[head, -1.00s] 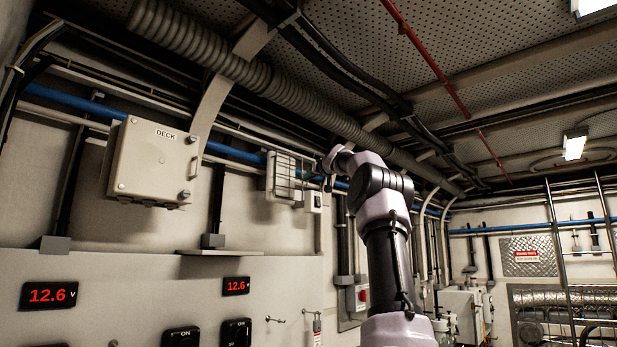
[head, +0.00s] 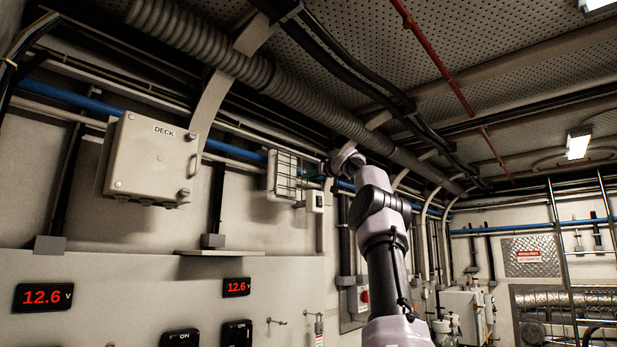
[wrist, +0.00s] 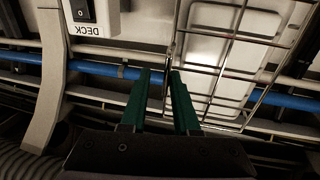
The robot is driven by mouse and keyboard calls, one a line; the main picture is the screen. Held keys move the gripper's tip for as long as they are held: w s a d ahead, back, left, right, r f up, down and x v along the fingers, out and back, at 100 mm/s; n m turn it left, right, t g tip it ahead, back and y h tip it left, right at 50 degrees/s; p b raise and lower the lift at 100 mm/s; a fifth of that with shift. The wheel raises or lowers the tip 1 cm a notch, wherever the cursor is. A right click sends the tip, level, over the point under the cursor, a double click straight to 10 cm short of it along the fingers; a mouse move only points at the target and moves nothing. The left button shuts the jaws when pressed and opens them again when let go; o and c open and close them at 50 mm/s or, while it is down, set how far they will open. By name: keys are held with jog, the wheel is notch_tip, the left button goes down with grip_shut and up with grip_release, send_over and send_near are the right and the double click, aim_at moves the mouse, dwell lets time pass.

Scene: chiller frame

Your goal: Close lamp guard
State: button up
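The lamp guard (head: 288,170) is a wire grid over a pale lamp (head: 272,178) on the upper wall, right of the large DECK box. In the wrist view the guard (wrist: 226,73) fills the right side, with the white lamp panel (wrist: 215,55) behind it. I cannot tell whether the guard lies flush. My gripper (head: 317,180) is just right of the guard. In the wrist view its two green fingers (wrist: 161,74) stand apart with a gap between them, close to the guard's side wire. I cannot make out contact with the wire.
A small switch box (head: 315,200) labelled DECK in the wrist view (wrist: 92,18) is beside the lamp, below my gripper. Blue pipe (head: 240,153) runs along the wall behind. A ribbed duct (head: 270,80) runs overhead. The large DECK box (head: 150,160) is left.

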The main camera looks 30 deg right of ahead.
jog(key=shift+o, duration=0.8)
jog(key=shift+w+d+f, duration=0.15)
jog(key=shift+d+f, duration=0.3)
jog(key=shift+d, duration=0.35)
jog(key=shift+a+r, duration=0.1)
jog(key=shift+a, duration=0.15)
jog(key=shift+a+r, duration=0.15)
jog(key=shift+a, duration=0.1)
jog(key=s+d, duration=0.1)
jog(key=s, duration=0.9)
jog(key=shift+s+d, duration=0.3)
jog(key=shift+d, duration=0.05)
